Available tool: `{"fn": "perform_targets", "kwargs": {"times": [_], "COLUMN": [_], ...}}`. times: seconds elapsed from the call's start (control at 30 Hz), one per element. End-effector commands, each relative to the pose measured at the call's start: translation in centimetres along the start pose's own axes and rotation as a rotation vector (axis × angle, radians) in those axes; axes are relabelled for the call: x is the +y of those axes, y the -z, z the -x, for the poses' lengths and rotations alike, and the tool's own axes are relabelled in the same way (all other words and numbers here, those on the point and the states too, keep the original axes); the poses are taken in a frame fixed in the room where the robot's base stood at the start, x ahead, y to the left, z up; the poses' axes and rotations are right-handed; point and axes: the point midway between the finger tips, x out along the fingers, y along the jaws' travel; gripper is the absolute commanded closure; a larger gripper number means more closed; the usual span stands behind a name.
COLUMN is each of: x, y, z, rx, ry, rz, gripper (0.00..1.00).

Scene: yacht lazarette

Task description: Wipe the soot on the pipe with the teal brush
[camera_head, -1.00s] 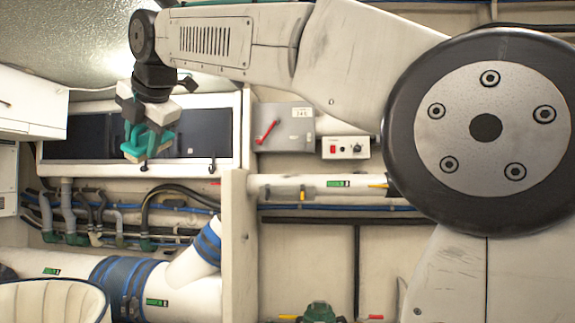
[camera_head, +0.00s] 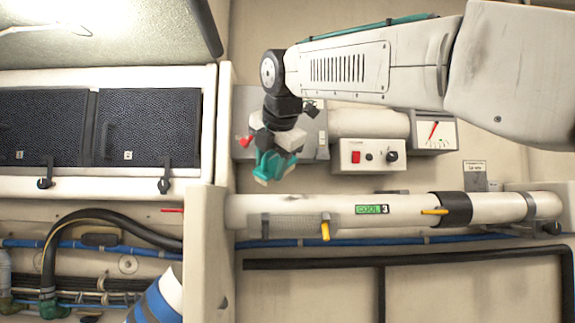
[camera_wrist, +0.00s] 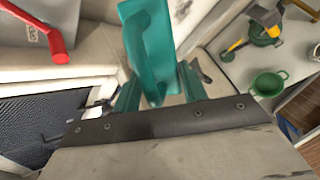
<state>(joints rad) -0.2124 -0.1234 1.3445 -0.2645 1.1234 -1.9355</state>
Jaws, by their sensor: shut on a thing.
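The teal brush (camera_head: 268,168) is in my gripper (camera_head: 275,155), with a pale end pointing down. In the wrist view the brush (camera_wrist: 147,48) stands between two teal fingers, and my gripper (camera_wrist: 158,92) is shut on it. A white pipe (camera_head: 345,205) runs across the wall, with a green "COOL 3" label and a black band. A faint grey speckled patch (camera_head: 292,222) shows on its left part; I cannot tell for sure that it is soot. In the head view the brush is above the pipe's left end, apart from it.
A grey box with a red lever (camera_head: 244,141) is behind my gripper. A control box (camera_head: 370,155) and a gauge (camera_head: 434,131) sit above the pipe. A yellow lever (camera_head: 325,230) sticks out at the pipe. A cream post (camera_head: 208,255) stands left of it.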

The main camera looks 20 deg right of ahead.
Motion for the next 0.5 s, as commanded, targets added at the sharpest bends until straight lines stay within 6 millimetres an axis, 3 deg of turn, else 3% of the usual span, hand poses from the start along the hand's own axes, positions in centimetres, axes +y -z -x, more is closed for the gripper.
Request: {"fn": "perform_targets", "kwargs": {"times": [0.5], "x": [-1.6], "y": [-0.9], "z": [-4.9], "rx": [-0.008], "ry": [0.008], "rz": [-0.009], "gripper": [0.76]}}
